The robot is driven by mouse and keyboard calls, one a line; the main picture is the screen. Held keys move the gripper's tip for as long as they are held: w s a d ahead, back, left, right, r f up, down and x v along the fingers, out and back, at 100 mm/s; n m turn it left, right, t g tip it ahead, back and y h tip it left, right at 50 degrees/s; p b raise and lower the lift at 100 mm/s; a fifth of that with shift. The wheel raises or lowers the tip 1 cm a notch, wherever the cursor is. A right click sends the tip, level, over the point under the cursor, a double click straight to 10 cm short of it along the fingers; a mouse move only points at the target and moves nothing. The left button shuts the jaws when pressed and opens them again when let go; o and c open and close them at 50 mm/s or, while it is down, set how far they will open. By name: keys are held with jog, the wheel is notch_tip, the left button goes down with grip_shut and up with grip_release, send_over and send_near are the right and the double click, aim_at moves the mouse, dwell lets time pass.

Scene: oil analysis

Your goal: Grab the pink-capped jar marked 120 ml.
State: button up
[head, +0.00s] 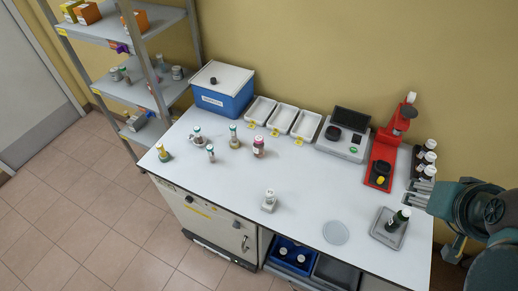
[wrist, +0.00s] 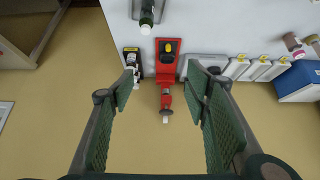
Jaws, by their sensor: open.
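A jar with a pink cap (head: 258,147) stands upright on the white table in the head view, left of the middle. Its label is too small to read, so I cannot confirm the 120 ml mark. In the wrist view, a pinkish-brown jar (wrist: 292,42) shows near the right edge, and it may be the same one. My gripper (head: 417,191) is at the right end of the table in the head view, far from the jar. In the wrist view my gripper (wrist: 163,82) is open, with nothing between its fingers.
White trays (head: 283,118) and a blue box (head: 222,100) line the back. Small vials (head: 210,153) stand left of the jar. The table's middle is mostly clear.

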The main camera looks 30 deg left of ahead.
jog(key=shift+w+a, duration=0.1)
jog(key=w+a+r+n+g+y, duration=0.15)
jog(key=w+a+n, duration=0.35)
jog(key=w+a, duration=0.6)
jog(key=n+g, duration=0.4)
jog(key=n, duration=0.5)
send_near(259, 138)
jog(key=w+d+r, duration=0.2)
jog(key=d, duration=0.4)
jog(key=w+d+r, duration=0.1)
jog(key=d+r, duration=0.1)
jog(key=d, duration=0.5)
jog(key=a+f+n, duration=0.1)
jog(key=a+f, duration=0.2)
jog(key=a, duration=0.1)
jog(key=s+a+f+n+g+h, duration=0.1)
jog(key=a+f, duration=0.3)
jog(key=a, duration=0.1)
jog(key=a+f+n, duration=0.1)
jog(key=a+f, duration=0.3)
jog(key=a, duration=0.1)
jog(key=shift+s+f+g+h+p, duration=0.15)
jog(key=shift+f+g+h+p, duration=0.1)
jog(key=shift+g+p, duration=0.1)
jog(key=shift+a+f+n, duration=0.15)
jog(key=shift+n, duration=0.15)
